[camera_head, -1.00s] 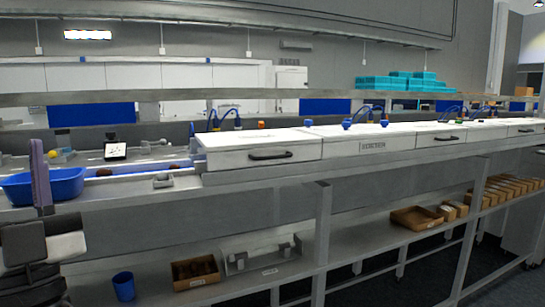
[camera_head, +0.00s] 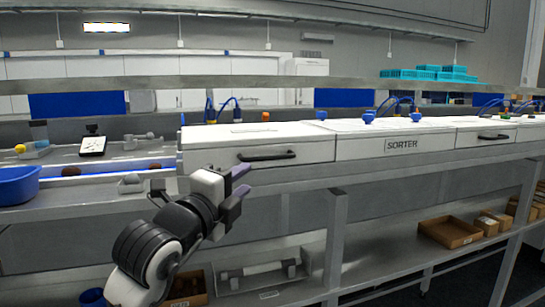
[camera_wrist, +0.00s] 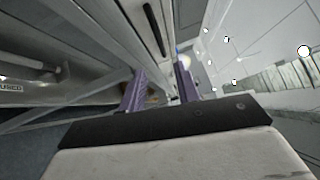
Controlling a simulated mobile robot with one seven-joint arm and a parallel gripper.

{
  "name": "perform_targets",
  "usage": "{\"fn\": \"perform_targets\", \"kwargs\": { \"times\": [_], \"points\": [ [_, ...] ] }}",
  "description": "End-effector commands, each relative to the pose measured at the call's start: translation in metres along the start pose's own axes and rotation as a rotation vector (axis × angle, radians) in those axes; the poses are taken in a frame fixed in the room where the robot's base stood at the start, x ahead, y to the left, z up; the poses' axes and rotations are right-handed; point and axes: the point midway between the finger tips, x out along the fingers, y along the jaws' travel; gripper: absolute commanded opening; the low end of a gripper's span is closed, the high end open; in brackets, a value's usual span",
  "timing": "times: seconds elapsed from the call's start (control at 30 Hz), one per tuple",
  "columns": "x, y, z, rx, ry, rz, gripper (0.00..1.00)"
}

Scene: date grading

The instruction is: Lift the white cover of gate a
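A white cover (camera_head: 215,151) with a black bar handle (camera_head: 267,156) closes the left end of the machine in the head view. It lies shut. No gate letter is readable, so I cannot tell whether this is gate a. My gripper (camera_head: 241,180) is in front of and below this cover, left of the handle and apart from it. Its two purple fingers are apart with nothing between them. In the wrist view my gripper (camera_wrist: 160,88) also shows spread fingers, and a dark handle (camera_wrist: 154,30) lies beyond them on a pale front.
A panel marked SORTER (camera_head: 402,144) and another white cover (camera_head: 487,139) with a handle continue right. A blue bin (camera_head: 18,187) and a small tilted screen (camera_head: 92,146) stand left. A shelf below holds an open cardboard box (camera_head: 449,233). Blue fittings (camera_head: 368,117) stand behind the covers.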

Motion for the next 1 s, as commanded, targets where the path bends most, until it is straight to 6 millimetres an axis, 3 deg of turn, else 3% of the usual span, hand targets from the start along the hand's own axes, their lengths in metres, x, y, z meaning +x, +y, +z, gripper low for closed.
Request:
{"fn": "perform_targets", "kwargs": {
  "times": [0.4,0.6,1.0],
  "points": [
    [0.084,-0.005,-0.001,-0.002,0.002,-0.002,0.33],
    [0.115,-0.004,-0.001,-0.002,0.001,-0.004,0.33],
    [0.129,-0.002,0.000,-0.001,-0.001,-0.005,0.33]
  ]
}}
